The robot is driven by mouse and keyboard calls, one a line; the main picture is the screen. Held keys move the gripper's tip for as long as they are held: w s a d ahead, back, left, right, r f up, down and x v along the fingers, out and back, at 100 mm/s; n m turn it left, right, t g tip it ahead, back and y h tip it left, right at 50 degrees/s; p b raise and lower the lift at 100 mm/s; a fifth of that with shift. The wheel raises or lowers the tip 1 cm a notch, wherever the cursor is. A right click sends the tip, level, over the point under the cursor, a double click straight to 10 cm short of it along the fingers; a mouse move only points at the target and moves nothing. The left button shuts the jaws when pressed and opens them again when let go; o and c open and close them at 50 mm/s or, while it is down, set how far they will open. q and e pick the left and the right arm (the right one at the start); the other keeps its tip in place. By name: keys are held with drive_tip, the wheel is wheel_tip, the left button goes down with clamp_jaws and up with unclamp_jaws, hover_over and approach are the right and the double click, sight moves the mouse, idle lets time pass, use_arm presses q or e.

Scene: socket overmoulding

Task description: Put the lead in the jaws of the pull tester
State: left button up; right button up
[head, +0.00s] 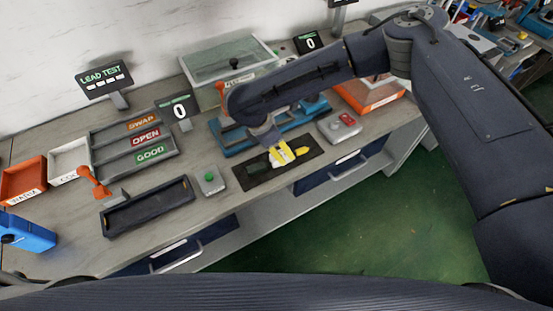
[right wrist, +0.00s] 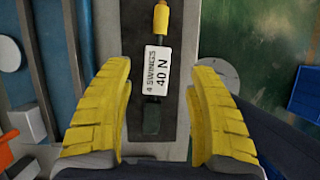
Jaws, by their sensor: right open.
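The lead lies on a dark mat (head: 241,184). It has a yellow end (head: 302,152), a white tag reading "4 SWINGS 40 N" (right wrist: 157,70) and a dark block-shaped end (right wrist: 151,121). My right gripper (head: 281,154) is open over the lead. In the right wrist view its yellow fingers (right wrist: 158,80) stand on either side of the tag and dark end, apart from both. A blue-based machine (head: 237,139) behind the mat, partly hidden by my right arm, may be the pull tester; its jaws are not clear. My left gripper is not in view.
A green-button box (head: 210,181) and an empty black tray (head: 147,207) lie left of the mat. A grey box with a red button (head: 340,126) is to its right. Behind are labelled SWAP, OPEN and GOOD racks (head: 151,155) and a clear-lidded case (head: 228,57).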

drive_tip(key=shift+w+x, duration=0.2)
drive_tip(key=shift+x, duration=2.45)
drive_tip(key=shift+o, duration=0.2)
drive_tip(key=shift+a, duration=0.1)
drive_tip(key=shift+r, duration=0.1)
clamp_jaws()
